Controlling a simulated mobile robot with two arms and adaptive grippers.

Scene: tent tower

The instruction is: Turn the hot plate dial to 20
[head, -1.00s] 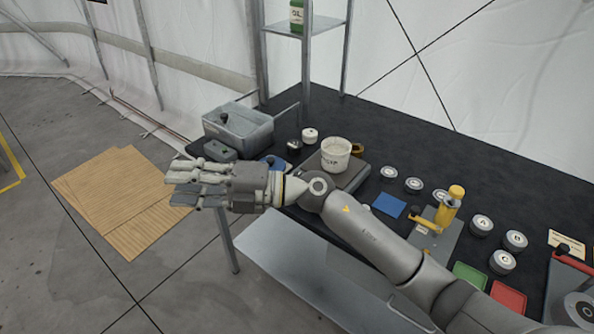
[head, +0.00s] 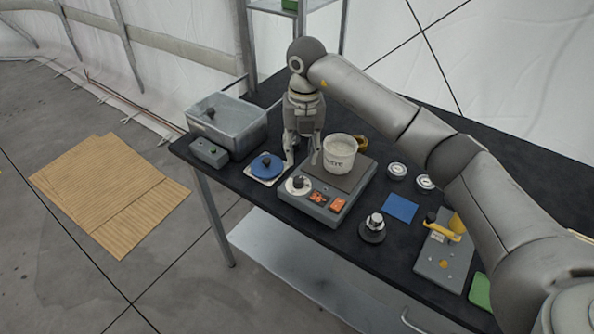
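The hot plate (head: 322,209) is a grey box near the table's front edge. Its dial (head: 298,186) is a white disc with a dark knob on the left of its front panel; I cannot read its markings. Two orange-red controls (head: 328,201) sit right of the dial. A white pot (head: 340,154) stands on the plate top. My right gripper (head: 301,165) points down just behind the dial, left of the pot. Its fingers are apart with nothing visible between them, and it appears clear of the dial. My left gripper is out of view.
A blue round piece on a pale base (head: 267,166) lies left of the hot plate. A grey basin (head: 228,122) stands behind it. A dark round item with a silver knob (head: 373,228) and a blue square (head: 400,208) lie to the right.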

